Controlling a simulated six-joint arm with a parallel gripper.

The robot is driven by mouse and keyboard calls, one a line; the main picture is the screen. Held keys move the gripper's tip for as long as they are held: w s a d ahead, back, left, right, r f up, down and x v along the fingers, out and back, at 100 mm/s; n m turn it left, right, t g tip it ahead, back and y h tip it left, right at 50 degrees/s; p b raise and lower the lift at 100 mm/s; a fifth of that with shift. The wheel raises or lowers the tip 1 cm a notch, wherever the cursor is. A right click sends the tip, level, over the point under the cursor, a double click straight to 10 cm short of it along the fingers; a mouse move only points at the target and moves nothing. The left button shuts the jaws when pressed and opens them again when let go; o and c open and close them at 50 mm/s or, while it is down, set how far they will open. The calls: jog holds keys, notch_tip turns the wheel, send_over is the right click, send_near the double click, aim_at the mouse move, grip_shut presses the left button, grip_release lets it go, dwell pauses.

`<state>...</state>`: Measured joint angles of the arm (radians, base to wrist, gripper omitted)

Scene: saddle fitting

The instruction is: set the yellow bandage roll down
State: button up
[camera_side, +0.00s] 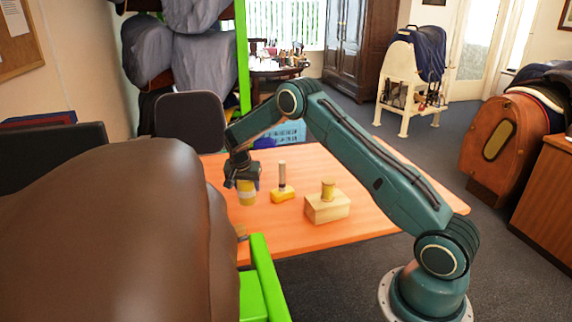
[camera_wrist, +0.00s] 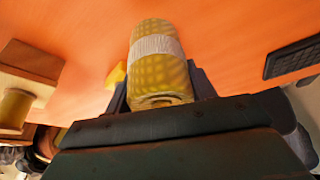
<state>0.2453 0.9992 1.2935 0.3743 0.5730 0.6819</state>
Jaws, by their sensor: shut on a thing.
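The yellow bandage roll (camera_wrist: 158,72) has a pale band around its middle in the wrist view. In the side view the roll (camera_side: 247,192) hangs below my gripper (camera_side: 242,178), over the left part of the orange table (camera_side: 300,240). My gripper is shut on the roll, with dark fingers on either side of it in the wrist view (camera_wrist: 160,90). Whether the roll's lower end touches the table I cannot tell. The roll looks roughly upright in the side view.
A yellow block with an upright grey-topped post (camera_side: 282,180) stands just right of the roll. Farther right is a wooden block (camera_side: 328,208) with a yellow spool-like piece (camera_side: 328,188) on top. A dark flat object (camera_wrist: 292,58) lies on the table in the wrist view. A large brown shape (camera_side: 110,230) blocks the left foreground.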

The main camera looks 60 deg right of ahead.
aim_at(244, 182)
jog(key=shift+f, duration=0.2)
jog(key=shift+f, duration=2.1)
jog(key=shift+f, duration=0.15)
jog(key=o, duration=1)
jog(key=v, duration=1.2)
jog(key=shift+r, duration=0.2)
